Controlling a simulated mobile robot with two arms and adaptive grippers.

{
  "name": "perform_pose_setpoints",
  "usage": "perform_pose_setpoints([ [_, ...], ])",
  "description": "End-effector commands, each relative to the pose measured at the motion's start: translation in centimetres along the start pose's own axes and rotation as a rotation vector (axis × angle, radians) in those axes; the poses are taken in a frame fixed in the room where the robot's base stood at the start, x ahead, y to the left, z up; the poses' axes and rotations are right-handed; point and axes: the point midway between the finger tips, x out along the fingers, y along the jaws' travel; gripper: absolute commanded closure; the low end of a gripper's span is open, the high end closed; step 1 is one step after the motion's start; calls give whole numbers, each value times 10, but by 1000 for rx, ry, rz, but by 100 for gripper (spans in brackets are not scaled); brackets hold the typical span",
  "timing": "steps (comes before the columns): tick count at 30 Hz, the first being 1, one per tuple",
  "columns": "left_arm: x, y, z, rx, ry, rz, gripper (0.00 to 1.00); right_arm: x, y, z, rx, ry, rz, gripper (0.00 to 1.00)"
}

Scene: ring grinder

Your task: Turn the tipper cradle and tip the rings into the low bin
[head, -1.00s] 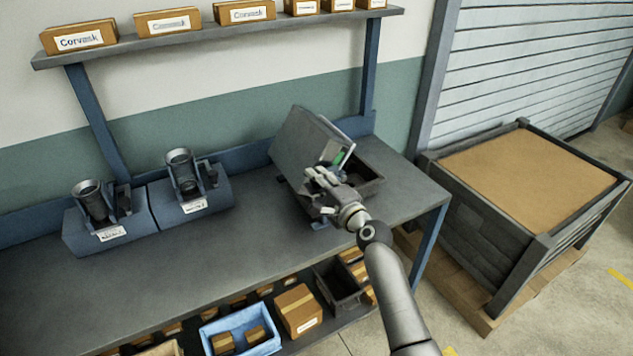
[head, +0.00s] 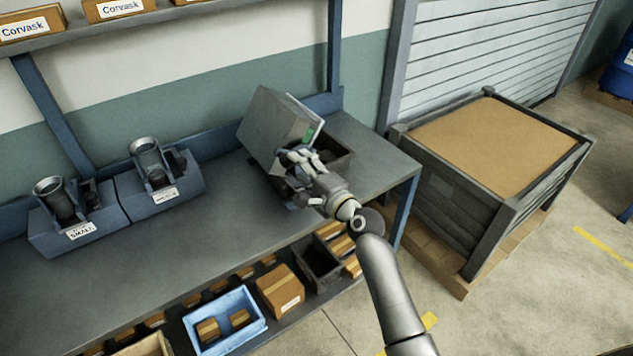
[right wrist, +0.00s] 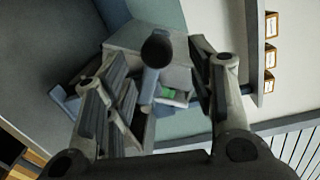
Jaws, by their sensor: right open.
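The tipper cradle (head: 272,122) is a grey box, tilted, on the bench, with a green patch at its right edge. In the right wrist view the cradle (right wrist: 125,37) lies behind a bar with a dark round knob (right wrist: 157,48). My right gripper (head: 298,162) is open in front of the cradle. In the right wrist view its fingers (right wrist: 160,100) stand on either side of the bar; I cannot tell if they touch it. A dark open bin (head: 343,160) sits right of the cradle, partly hidden by my gripper. No rings can be made out. My left gripper is out of view.
Two blue-grey holders (head: 157,180) with dark cylinders stand on the bench (head: 190,255) to the left. Cartons and a blue crate (head: 225,320) fill the lower shelf. A large crate (head: 450,195) stands right of the bench. The bench middle is clear.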

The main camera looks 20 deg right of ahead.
Motion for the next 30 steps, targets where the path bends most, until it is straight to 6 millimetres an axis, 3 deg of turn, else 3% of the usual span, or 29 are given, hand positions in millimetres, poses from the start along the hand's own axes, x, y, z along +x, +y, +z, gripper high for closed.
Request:
perform_pose_setpoints([
  [6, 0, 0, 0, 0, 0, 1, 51, -41, 0, -1, -1, 2, 0, 49],
  [12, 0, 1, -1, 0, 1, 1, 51, -63, 0, -2, 1, 3, -1, 49],
  [30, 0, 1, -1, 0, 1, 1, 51, -69, -1, -2, 1, 2, -2, 49],
])
